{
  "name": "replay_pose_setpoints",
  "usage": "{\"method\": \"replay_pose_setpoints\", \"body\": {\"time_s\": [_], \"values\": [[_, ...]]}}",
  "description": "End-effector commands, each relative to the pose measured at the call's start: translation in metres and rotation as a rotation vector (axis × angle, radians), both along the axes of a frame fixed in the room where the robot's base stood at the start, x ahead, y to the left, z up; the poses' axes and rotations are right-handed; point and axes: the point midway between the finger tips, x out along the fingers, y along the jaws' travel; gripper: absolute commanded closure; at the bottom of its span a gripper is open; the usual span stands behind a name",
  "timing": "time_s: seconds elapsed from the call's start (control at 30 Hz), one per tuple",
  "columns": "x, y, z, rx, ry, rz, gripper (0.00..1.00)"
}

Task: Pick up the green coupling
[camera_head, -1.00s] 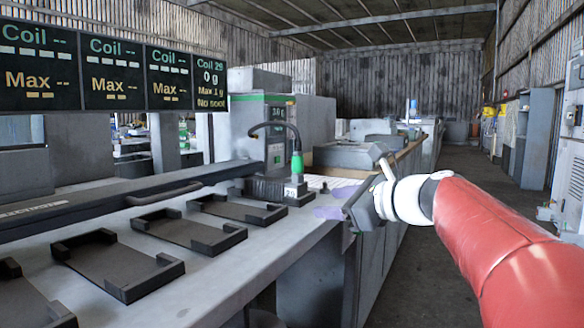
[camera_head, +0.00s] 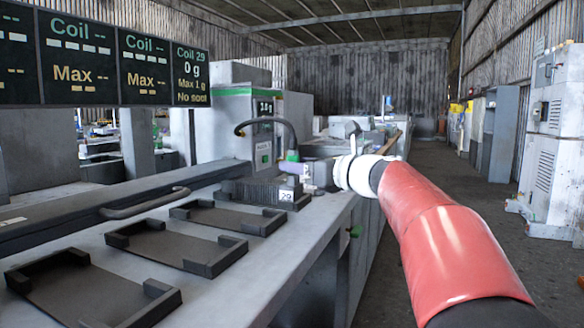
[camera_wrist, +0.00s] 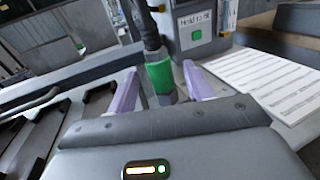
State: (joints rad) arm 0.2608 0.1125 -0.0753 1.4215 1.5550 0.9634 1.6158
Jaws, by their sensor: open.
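The green coupling (camera_wrist: 160,76) is a green sleeve at the end of a black hose, in the middle of the wrist view. In the head view my gripper (camera_head: 308,173) reaches in from the right above the block labelled 29 (camera_head: 285,196).
Empty dark trays (camera_head: 176,246) line the bench (camera_head: 262,260) on the left. A grey and green machine (camera_head: 262,110) stands behind the hose. A printed sheet (camera_wrist: 265,85) lies on the right in the wrist view.

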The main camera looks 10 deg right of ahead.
Motion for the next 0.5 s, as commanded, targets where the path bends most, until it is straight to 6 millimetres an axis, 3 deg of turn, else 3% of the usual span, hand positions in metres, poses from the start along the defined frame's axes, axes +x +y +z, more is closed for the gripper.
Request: {"method": "replay_pose_setpoints", "body": {"time_s": [0.2,0.47,0.5], "values": [[0.028,0.019,-0.005,-0.001,0.002,0.003,0.49],[0.032,0.023,-0.005,-0.001,0.0,0.001,0.49],[0.032,0.023,-0.005,-0.001,0.0,0.001,0.52]]}}
